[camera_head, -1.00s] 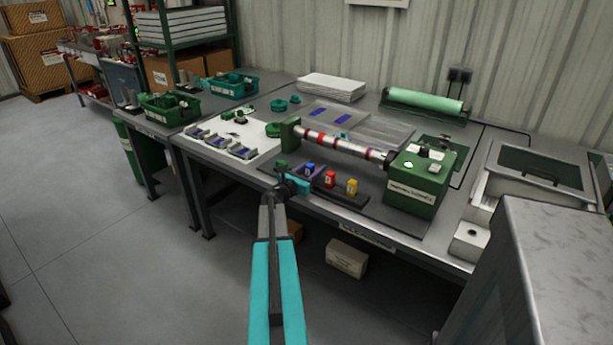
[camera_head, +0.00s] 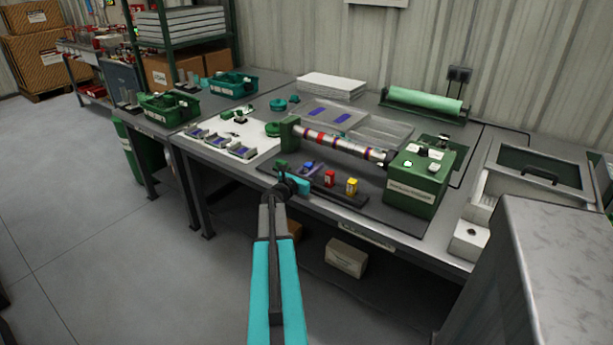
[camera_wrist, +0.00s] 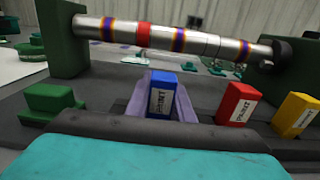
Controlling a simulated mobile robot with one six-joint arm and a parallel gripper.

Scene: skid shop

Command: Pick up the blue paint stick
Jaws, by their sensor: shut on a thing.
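The blue paint stick (camera_wrist: 161,96) stands upright between the two pale purple fingers of my gripper (camera_wrist: 162,106) in the wrist view. The fingers are shut on it from both sides, and its upper part with a white label shows. Its lower end is hidden by the gripper, so I cannot tell whether it still touches the rack. In the head view the blue paint stick (camera_head: 308,166) shows small at my gripper (camera_head: 309,172), behind the turquoise wrist part.
A red stick (camera_head: 330,178) and a yellow stick (camera_head: 352,186) stand to the right on the dark rack. A green piece (camera_wrist: 50,100) is to the left. A banded metal roller (camera_head: 335,143) runs behind, beside a green machine housing (camera_head: 415,190). The floor at left is clear.

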